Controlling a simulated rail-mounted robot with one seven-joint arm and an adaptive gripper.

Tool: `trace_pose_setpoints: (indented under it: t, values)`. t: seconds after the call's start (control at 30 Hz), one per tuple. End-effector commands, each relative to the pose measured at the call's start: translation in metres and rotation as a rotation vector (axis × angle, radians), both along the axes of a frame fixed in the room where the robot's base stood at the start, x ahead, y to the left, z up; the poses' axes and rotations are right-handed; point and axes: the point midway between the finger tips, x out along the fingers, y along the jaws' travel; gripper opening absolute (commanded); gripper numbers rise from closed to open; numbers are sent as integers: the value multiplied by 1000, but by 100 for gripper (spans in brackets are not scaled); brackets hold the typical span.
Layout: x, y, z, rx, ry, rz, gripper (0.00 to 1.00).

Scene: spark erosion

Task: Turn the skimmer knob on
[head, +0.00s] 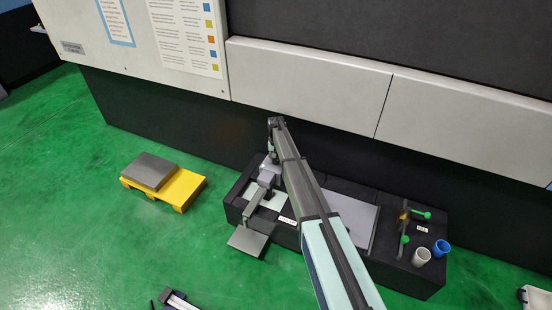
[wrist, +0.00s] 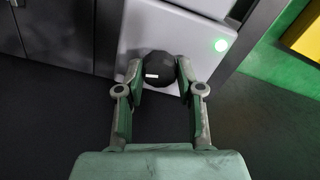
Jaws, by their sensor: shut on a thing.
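In the wrist view, the black round skimmer knob (wrist: 160,70) with a white mark sits on a light grey panel (wrist: 140,25). My gripper (wrist: 160,78) has one finger on each side of the knob and is shut on it. The white mark lies roughly level in the picture. In the head view, my arm reaches down to the dark bench and hides the knob and my fingertips.
The dark bench (head: 420,287) carries a grey plate (head: 350,218), green-handled valves (head: 404,240), a white cup (head: 421,257) and a blue cup (head: 441,248). A yellow pallet (head: 185,188) with a grey block (head: 149,171) stands on the green floor to the left. Open floor surrounds it.

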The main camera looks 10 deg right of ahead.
Motion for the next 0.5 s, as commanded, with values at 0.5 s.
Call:
trace_pose_setpoints:
  t: [0.5]
  values:
    - [-1, 0, -2, 0, 3, -209, 2]
